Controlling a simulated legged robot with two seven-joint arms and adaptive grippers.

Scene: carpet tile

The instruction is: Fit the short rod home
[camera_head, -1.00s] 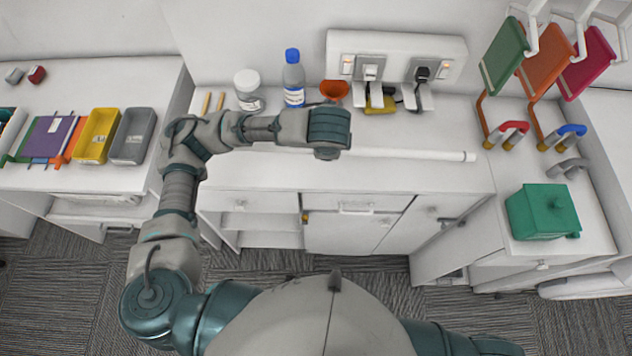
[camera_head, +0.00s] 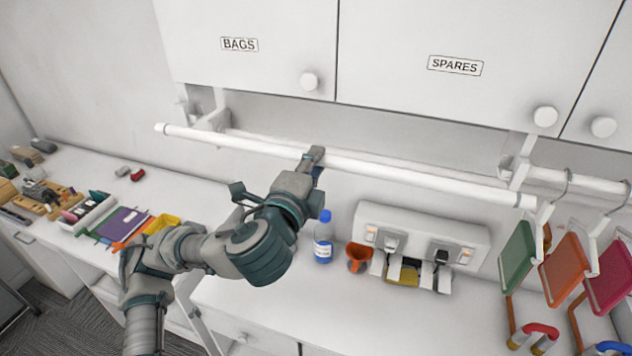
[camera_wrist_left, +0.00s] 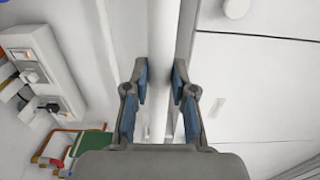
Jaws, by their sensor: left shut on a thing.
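The short rod (camera_head: 400,170) is a long white bar held up under the wall cupboards. My left gripper (camera_head: 313,160) is shut on it near its middle. In the left wrist view the rod (camera_wrist_left: 161,40) runs between the blue pads of the gripper (camera_wrist_left: 161,80). A white left bracket (camera_head: 215,112) is on the wall behind the rod's left part, and the rod's left end reaches past it. A right bracket (camera_head: 517,172) is close to the rod's right end. I cannot tell whether the rod touches either bracket. My right gripper is out of view.
Cupboards marked BAGS (camera_head: 240,44) and SPARES (camera_head: 455,65) hang above. At the right, a fixed rail (camera_head: 580,182) carries coloured hanging pieces. A bottle (camera_head: 323,240), an orange funnel (camera_head: 358,256) and a socket box (camera_head: 425,230) are on the counter side below.

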